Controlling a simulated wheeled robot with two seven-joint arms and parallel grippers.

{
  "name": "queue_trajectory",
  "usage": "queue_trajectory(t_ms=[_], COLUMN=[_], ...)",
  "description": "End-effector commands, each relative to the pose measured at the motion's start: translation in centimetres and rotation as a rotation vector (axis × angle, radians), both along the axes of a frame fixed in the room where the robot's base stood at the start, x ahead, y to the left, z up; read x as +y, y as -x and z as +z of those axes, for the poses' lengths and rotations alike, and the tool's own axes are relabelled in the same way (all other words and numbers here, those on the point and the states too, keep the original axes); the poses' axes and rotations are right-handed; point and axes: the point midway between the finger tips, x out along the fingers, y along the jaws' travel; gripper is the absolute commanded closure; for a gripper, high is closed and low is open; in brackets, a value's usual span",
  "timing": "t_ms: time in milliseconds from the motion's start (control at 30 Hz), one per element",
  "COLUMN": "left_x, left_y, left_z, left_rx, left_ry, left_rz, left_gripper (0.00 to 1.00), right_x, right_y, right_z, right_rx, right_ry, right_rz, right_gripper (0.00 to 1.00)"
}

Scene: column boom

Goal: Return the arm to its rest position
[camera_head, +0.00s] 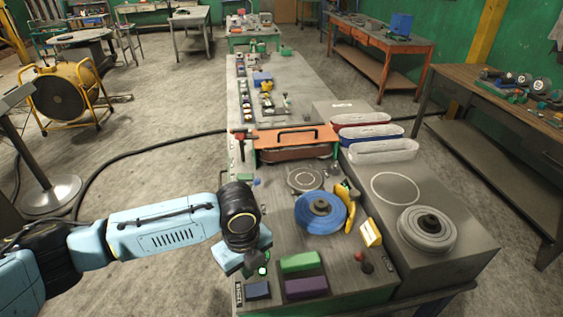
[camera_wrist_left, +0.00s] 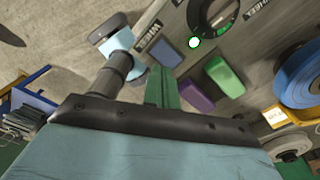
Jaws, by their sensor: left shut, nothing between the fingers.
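My left arm comes in from the left in the head view, over the floor, and reaches the near left edge of the bench. My left gripper (camera_head: 247,271) hangs there, pointing down, just above the switches and blocks. In the left wrist view the dark green fingers (camera_wrist_left: 161,75) are together, with nothing between them. The wrist hides part of the bench edge. My right gripper is not in view.
The long bench (camera_head: 280,205) carries a green block (camera_head: 300,261), a purple block (camera_head: 306,288), a dark blue block (camera_head: 257,290) and a blue disc (camera_head: 311,215). An orange-framed unit (camera_head: 296,136) stands farther back. Open floor (camera_head: 150,180) lies left, crossed by a black cable (camera_head: 110,162).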

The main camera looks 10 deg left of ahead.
Motion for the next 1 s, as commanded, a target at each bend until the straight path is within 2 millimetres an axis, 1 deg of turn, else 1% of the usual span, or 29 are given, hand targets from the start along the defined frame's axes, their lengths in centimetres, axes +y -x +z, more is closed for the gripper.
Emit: queue_trajectory(t_ms=[67,133,267,400,500,567,667,767,867,900,1000], left_x=[-0.2,-0.8,-3.5,-6.6,-7.7,-7.9,-7.4,-5.9,-3.4,-2.2,0.6], left_y=[0.2,0.7,2.9,5.7,7.2,7.9,9.0,10.1,11.3,11.8,13.2], left_z=[-0.1,-0.3,-0.9,-1.0,-0.6,-0.4,-0.3,-0.3,-0.6,-0.8,-1.2], left_rx=[0.001,0.0,-0.004,-0.009,-0.007,-0.004,0.005,0.01,0.007,0.002,-0.019], left_ry=[0.005,0.023,0.105,0.239,0.327,0.373,0.435,0.477,0.492,0.491,0.476], left_rz=[0.003,0.017,0.101,0.294,0.473,0.591,0.809,1.046,1.295,1.391,1.595], left_gripper=[1.0,1.0,1.0,1.0,1.0,1.0,1.0,1.0,1.0,1.0,1.0], right_x=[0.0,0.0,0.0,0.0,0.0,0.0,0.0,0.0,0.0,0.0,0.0], right_y=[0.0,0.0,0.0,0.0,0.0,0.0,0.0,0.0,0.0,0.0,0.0], right_z=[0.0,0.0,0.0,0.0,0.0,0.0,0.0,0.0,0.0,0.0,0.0], right_rx=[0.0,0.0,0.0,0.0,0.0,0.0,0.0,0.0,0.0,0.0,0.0], right_ry=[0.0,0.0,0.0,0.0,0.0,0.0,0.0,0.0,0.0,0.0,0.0], right_rz=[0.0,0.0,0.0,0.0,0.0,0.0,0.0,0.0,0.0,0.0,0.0], right_gripper=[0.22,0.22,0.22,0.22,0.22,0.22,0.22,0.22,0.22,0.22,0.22])
